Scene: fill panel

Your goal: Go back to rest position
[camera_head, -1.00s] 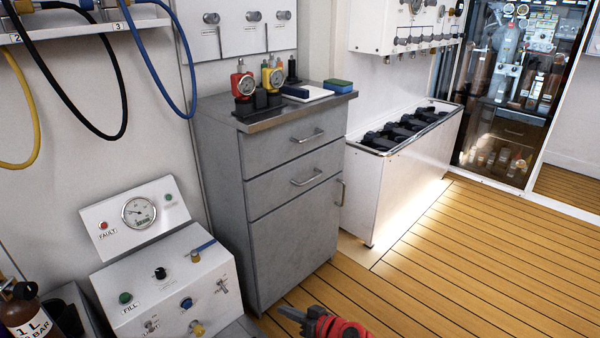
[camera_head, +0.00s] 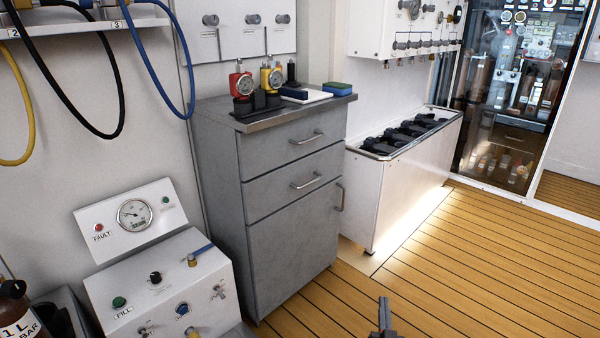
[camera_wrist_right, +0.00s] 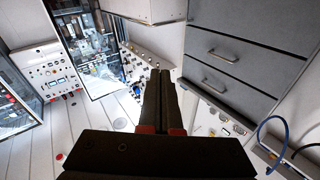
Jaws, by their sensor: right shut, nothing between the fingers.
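My right gripper (camera_head: 384,318) shows at the bottom edge of the head view, low over the wooden floor, to the right of the grey cabinet. It also shows in the right wrist view (camera_wrist_right: 159,76), where its two dark fingers lie together with nothing between them. It touches nothing that I can see. My left gripper is not in view.
The grey drawer cabinet (camera_head: 290,215) stands in the middle. The white fill panel (camera_head: 160,285) is at the lower left, beside a brown bottle (camera_head: 18,312). A white bin (camera_head: 395,190) stands behind right. The plank floor (camera_head: 480,270) at right is clear.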

